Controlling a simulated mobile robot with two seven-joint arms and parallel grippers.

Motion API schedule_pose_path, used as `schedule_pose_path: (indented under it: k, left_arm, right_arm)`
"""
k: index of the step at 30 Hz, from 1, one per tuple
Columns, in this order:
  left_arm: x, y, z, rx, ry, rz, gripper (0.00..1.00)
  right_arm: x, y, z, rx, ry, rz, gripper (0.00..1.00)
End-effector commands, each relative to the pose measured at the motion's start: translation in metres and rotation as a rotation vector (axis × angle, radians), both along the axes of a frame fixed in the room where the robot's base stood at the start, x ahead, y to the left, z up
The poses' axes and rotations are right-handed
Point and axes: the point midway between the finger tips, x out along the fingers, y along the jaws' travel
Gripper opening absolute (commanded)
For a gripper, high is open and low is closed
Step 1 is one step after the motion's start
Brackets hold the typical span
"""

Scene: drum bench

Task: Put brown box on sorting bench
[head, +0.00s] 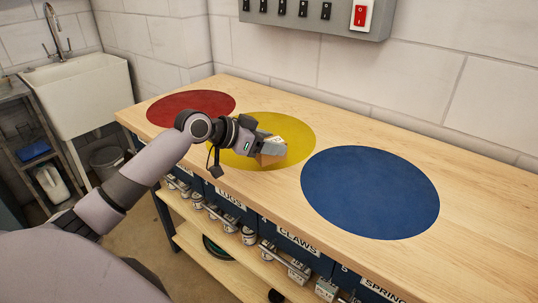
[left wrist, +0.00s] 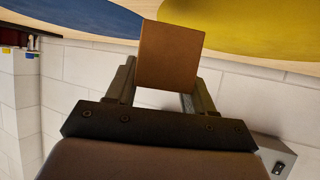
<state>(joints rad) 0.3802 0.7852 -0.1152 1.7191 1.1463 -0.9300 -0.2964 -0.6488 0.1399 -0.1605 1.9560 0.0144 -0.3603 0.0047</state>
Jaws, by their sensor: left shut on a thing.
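The brown box (left wrist: 170,55) is a small block held between the fingers of my left gripper (left wrist: 158,85) in the left wrist view. In the head view my left gripper (head: 266,147) is shut on the brown box (head: 270,157) over the near part of the yellow circle. The sorting bench (head: 285,194) is a long light-wood top against the wall. I cannot tell whether the box touches the bench top. My right gripper is not in view.
The bench carries a red circle (head: 170,106), a yellow circle (head: 298,130) and a blue circle (head: 370,192), with nothing else standing on them. Labelled dark bins (head: 290,238) hang below its front edge. A sink (head: 80,95) stands at the left.

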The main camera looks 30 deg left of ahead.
Motion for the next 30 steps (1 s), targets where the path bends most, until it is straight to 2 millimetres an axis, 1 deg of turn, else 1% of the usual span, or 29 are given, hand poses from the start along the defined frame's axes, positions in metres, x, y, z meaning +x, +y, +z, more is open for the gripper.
schedule_pose_path:
  k: [1, 3, 6, 17, 18, 19, 20, 27, 30]
  left_arm:
    - [-0.001, 0.0, -0.009, -0.003, 0.005, 0.001, 0.2]
    - [0.0, 0.0, -0.021, -0.003, 0.005, 0.001, 0.2]
    - [0.0, 0.0, -0.033, -0.001, 0.004, 0.001, 0.2]
    - [0.0, 0.0, -0.038, -0.001, 0.002, 0.001, 0.2]
    - [0.0, 0.0, -0.037, -0.001, 0.003, 0.001, 0.66]
    - [0.0, 0.0, -0.037, -0.001, 0.003, 0.001, 0.76]
    - [0.0, 0.0, -0.037, -0.001, 0.003, 0.001, 0.78]
    - [0.0, 0.0, -0.037, -0.001, 0.003, 0.001, 0.78]
    - [-0.001, 0.001, -0.034, 0.0, 0.002, 0.0, 0.78]
  right_arm:
    - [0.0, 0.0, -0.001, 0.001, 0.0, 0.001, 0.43]
    - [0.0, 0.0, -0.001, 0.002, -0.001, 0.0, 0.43]
    - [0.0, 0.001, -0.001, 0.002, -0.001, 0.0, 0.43]
    - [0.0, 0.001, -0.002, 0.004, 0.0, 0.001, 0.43]
    - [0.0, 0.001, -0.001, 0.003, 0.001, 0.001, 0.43]
    - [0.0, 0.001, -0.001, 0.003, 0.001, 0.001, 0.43]
    - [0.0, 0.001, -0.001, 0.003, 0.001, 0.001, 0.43]
    - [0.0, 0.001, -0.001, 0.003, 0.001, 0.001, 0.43]
    - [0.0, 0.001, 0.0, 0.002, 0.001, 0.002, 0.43]
